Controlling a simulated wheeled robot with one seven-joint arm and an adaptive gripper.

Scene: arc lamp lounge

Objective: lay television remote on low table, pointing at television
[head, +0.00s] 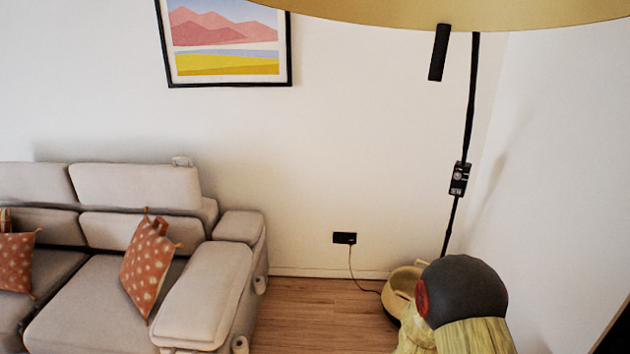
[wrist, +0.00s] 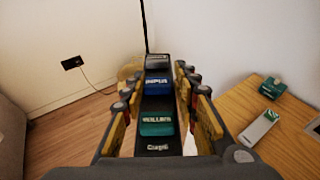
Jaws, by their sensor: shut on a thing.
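My gripper (wrist: 160,74) shows in the wrist view, its yellow and grey fingers on both sides of a long dark remote (wrist: 156,106). The remote has blue and teal labelled buttons and lies lengthwise between the fingers, pointing away from the wrist. A wooden table top (wrist: 240,108) is at the right of the wrist view, apart from the remote; I cannot tell its height. The television is in neither view. The gripper and remote do not show in the head view, where only part of my arm appears at lower right.
A teal item (wrist: 273,89) and a pale flat item (wrist: 258,130) lie on the table top. A beige sofa (head: 205,290) with patterned cushions (head: 147,262) stands left. The lamp's black pole (head: 470,110) and gold shade (head: 450,12) are right. Wooden floor (head: 310,310) shows between.

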